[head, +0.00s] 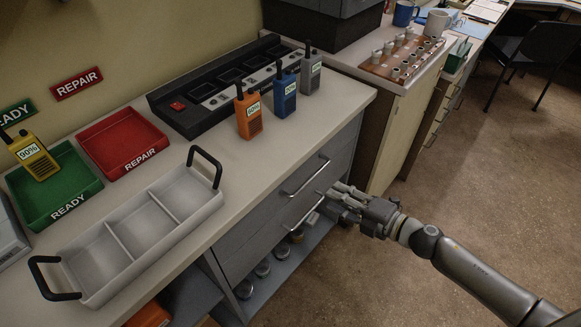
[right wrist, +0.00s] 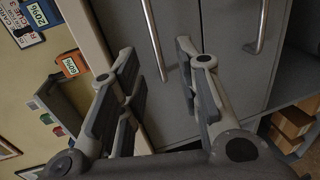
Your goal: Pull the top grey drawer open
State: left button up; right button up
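The top grey drawer (head: 285,190) is under the counter and looks shut, its metal bar handle (head: 306,177) across its front. A second grey drawer (head: 262,238) with its own handle (head: 303,214) is below. My right gripper (head: 330,197) is in front of the drawers, close to the right ends of the handles. In the right wrist view, its two fingers are apart (right wrist: 157,52), and the top drawer's handle (right wrist: 153,35) shows between them; contact cannot be told. The lower handle (right wrist: 262,28) lies outside the fingers, to the right. My left gripper is not in view.
The counter holds a white divided tray (head: 150,225), a red tray (head: 122,140), a green tray (head: 55,190) and orange, blue and grey radios (head: 285,92). An open shelf (head: 275,275) with tins is below the drawers. The floor (head: 400,270) at right is clear.

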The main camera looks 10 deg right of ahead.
aim_at(307, 181)
jog(key=x, duration=0.3)
jog(key=p+x, duration=0.1)
jog(key=x, duration=0.6)
jog(key=shift+w+a+r, duration=0.1)
jog(key=shift+a+r, duration=0.15)
jog(key=shift+a, duration=0.1)
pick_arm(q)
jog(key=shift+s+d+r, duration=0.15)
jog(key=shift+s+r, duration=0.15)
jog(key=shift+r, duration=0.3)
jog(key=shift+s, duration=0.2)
pick_arm(e)
grip_shut()
